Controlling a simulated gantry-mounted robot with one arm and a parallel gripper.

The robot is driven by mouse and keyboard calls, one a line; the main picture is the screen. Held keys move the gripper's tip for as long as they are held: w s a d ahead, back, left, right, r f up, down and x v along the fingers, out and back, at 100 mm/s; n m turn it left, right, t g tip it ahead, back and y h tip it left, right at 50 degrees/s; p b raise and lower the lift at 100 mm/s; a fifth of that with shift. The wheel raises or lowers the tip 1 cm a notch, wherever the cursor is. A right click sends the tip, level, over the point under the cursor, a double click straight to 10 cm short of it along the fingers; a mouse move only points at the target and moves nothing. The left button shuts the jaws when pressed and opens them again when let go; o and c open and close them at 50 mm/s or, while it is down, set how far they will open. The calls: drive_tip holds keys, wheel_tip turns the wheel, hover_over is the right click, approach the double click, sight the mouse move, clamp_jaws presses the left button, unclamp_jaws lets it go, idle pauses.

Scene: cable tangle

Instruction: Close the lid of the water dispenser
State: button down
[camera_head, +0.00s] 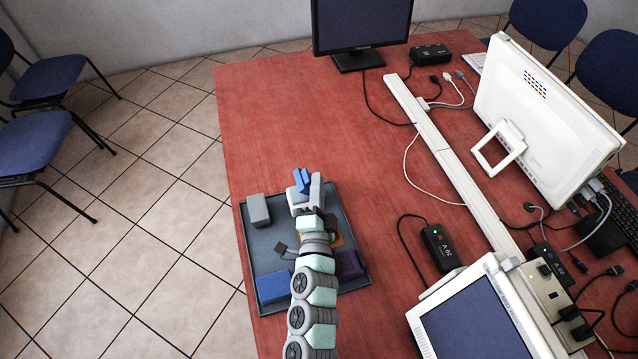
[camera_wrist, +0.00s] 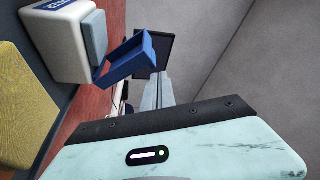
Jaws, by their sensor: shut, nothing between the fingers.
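The water dispenser (camera_wrist: 62,42) shows at the upper left of the wrist view as a white body with a blue label and a pale blue-grey front. Its dark blue lid (camera_wrist: 128,58) sticks out from the body and stands open. In the head view the blue lid (camera_head: 301,181) shows just left of my gripper (camera_head: 316,184), while the body is mostly hidden. My gripper's slim fingers (camera_wrist: 160,88) are together and empty, close to the right side of the lid. I cannot tell whether they touch it.
A dark tray (camera_head: 246,237) beneath my arm holds a grey box (camera_head: 258,210), a blue box (camera_head: 273,287) and a purple item (camera_head: 349,264). Monitors, cables and a black adapter (camera_head: 441,247) lie to the right. The red table (camera_head: 265,120) is clear behind the tray.

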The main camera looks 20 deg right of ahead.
drive_tip(key=shift+a, duration=0.15)
idle(0.5)
drive_tip(key=s+p, duration=0.3)
drive_tip(key=s, duration=0.6)
drive_tip(key=shift+s+a+r, duration=0.2)
drive_tip(key=shift+a+r, duration=0.1)
drive_tip(key=shift+s+a, duration=0.1)
